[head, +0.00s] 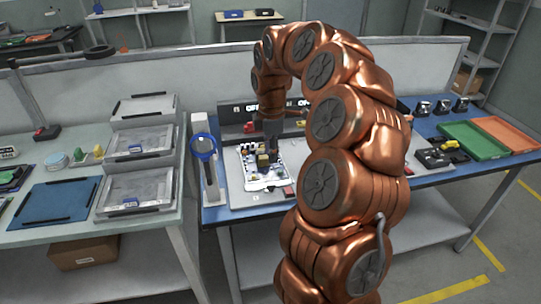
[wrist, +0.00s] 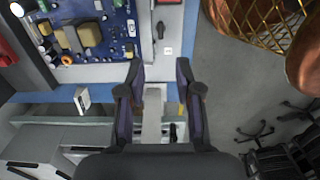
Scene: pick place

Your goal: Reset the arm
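My gripper shows in the wrist view (wrist: 160,80) with its two dark fingers spread apart and nothing between them. In the head view my gripper (head: 271,140) points down over the blue workbench, above the board area. My copper-coloured arm arches from the lower right up and over to the bench. A blue circuit board (wrist: 80,30) with yellowish blocks lies at the upper left of the wrist view. In the head view a white board (head: 262,168) with small parts lies just under my gripper. The arm hides part of the bench.
Green (head: 472,140) and orange (head: 506,133) trays lie at the right of the bench. A round blue-rimmed magnifier (head: 203,145) stands at its left end. Stacked grey bins (head: 140,188) and a blue mat (head: 52,203) sit on the left table. A low partition runs behind.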

